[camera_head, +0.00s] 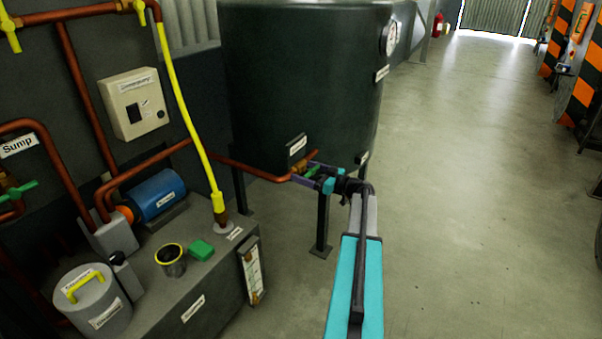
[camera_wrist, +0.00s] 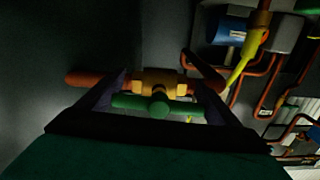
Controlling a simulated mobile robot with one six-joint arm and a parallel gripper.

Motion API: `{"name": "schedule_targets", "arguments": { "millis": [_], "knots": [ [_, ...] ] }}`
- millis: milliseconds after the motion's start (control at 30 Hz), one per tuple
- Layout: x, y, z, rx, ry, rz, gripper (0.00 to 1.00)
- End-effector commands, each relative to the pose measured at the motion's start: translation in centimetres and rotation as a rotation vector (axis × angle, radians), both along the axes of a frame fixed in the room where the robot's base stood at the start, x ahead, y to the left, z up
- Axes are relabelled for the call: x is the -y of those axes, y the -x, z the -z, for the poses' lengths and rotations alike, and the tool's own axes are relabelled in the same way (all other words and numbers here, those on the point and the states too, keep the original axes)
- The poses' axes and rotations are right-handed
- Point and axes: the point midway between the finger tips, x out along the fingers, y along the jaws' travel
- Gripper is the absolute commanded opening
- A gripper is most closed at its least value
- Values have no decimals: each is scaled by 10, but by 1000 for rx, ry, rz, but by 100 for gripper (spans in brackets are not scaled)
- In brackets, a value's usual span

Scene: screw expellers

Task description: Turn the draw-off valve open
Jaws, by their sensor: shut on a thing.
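The draw-off valve sits on a copper pipe low on the dark green tank (camera_head: 300,80). In the wrist view its brass body (camera_wrist: 158,82) and green handle (camera_wrist: 158,105) show between the two fingers of my gripper (camera_wrist: 157,100). The handle lies roughly along the pipe in that view. In the head view my gripper (camera_head: 310,174) reaches the valve from the right, and the green handle (camera_head: 311,171) is partly hidden by the fingers. My gripper is shut on the handle.
A blue pump (camera_head: 158,194) sits behind. The floor (camera_head: 480,190) on the right is clear.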

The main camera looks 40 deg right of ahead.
Motion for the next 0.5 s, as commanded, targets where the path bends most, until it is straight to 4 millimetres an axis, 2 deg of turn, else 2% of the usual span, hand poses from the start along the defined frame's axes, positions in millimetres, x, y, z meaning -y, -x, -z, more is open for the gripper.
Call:
{"name": "schedule_targets", "arguments": {
  "millis": [233,500],
  "knots": [
    [-1,1,1,18,78,-5,64],
    [-2,1,1,19,85,-6,64]
  ]
}}
